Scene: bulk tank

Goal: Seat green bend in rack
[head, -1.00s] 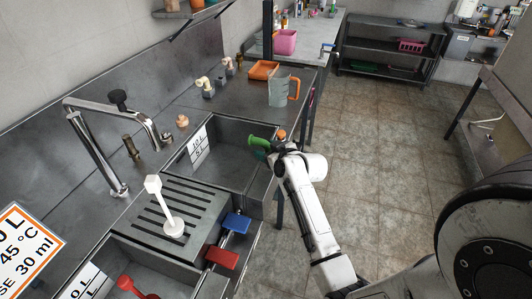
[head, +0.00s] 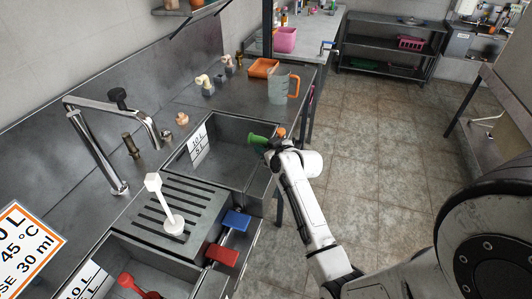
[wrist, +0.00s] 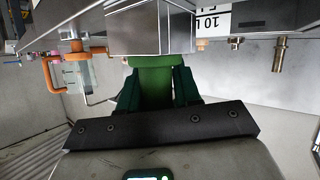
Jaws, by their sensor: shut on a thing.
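The green bend (head: 258,140) is in my gripper (head: 270,147), over the right end of the sink basin in the head view. In the wrist view the bend (wrist: 150,78) sits between the two dark green fingers of my gripper (wrist: 156,90), which are shut on it. Its far end is hidden in the wrist view. A cream bend (head: 203,82) and another pale bend piece (head: 229,65) stand on small grey blocks on the counter behind the basin. I cannot tell for sure which of these is the rack.
The empty basin (head: 225,160) has a white label on its wall. A clear jug (head: 278,88) and orange tray (head: 264,67) stand on the counter beyond. A tall tap (head: 95,150), a white brush (head: 165,205) and blue and red blocks (head: 236,220) are nearer.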

